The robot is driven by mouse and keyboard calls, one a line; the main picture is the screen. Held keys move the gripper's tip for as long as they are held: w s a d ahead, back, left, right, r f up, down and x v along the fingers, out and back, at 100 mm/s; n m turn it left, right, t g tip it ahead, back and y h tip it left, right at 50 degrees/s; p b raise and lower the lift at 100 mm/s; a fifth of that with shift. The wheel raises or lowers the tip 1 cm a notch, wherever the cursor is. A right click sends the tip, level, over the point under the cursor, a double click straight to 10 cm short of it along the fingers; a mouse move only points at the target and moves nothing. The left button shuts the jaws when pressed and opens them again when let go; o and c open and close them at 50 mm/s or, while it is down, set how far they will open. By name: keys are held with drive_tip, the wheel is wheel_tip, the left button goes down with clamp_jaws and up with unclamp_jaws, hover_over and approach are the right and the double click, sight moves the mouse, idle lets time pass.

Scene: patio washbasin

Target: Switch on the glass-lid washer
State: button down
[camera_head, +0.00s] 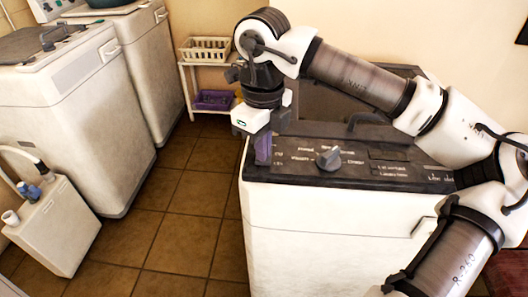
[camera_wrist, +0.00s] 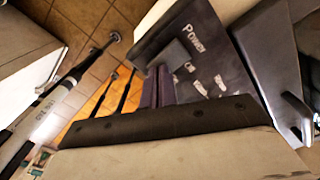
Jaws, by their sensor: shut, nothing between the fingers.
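The washer (camera_head: 320,235) has a white body, a dark control panel (camera_head: 390,178) on top and a dark, glass-like lid (camera_head: 328,105) behind it. A grey knob (camera_head: 328,158) stands on the panel. The wrist view shows the panel (camera_wrist: 215,45) with the word "Power" and a raised dark block (camera_wrist: 176,55) beside smaller labels. My gripper (camera_head: 263,160) points down at the panel's left end, left of the knob. Its purple fingers are together and empty. In the wrist view the gripper (camera_wrist: 158,72) is close to the dark block; I cannot tell if they touch.
Two white machines (camera_head: 60,90) stand at the left across a tiled floor gap (camera_head: 185,215). A white container (camera_head: 50,225) with a blue item sits at lower left. A shelf at the back holds a cream basket (camera_head: 206,50) and a purple basket (camera_head: 214,100).

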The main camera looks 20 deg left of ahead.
drive_tip(key=shift+r+p, duration=2.15)
drive_tip(key=shift+r, duration=1.35)
